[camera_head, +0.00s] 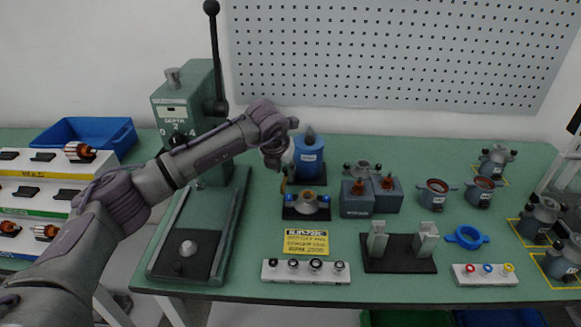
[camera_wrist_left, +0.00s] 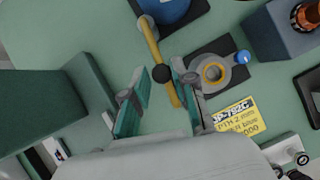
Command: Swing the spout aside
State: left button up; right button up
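The spout is a thin yellow tube (camera_wrist_left: 152,45) with a black ball (camera_wrist_left: 162,73) on it. It comes from the blue pot (camera_head: 309,160), whose lower part also shows in the left wrist view (camera_wrist_left: 168,10). The spout's free end lies beside a grey ring-shaped part (camera_wrist_left: 213,74) with a copper-yellow centre, also in the head view (camera_head: 306,203). My left gripper (camera_wrist_left: 160,98) is open, its teal-padded fingers on either side of the spout's end. The right finger is close to the tube; I cannot tell whether it touches. In the head view my left gripper (camera_head: 282,163) hides part of the spout.
A green press (camera_head: 188,100) with a tall lever stands left of the pot. Grey-blue blocks (camera_head: 356,203) stand to the right. A yellow label (camera_head: 306,242), a white strip with knobs (camera_head: 306,272) and a black-based fixture (camera_head: 400,266) lie in front.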

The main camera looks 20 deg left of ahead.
pick_arm(q)
jog(key=a, duration=0.2)
jog(key=w+a+b, duration=0.1)
jog(key=a, duration=0.2)
jog(key=shift+w+a+r, duration=0.3)
jog(key=shift+w, duration=0.05)
dwell(0.5)
jog(key=shift+r+b, duration=0.1)
jog(key=shift+b, duration=0.2)
jog(key=shift+o, duration=0.3)
jog(key=shift+o, duration=0.7)
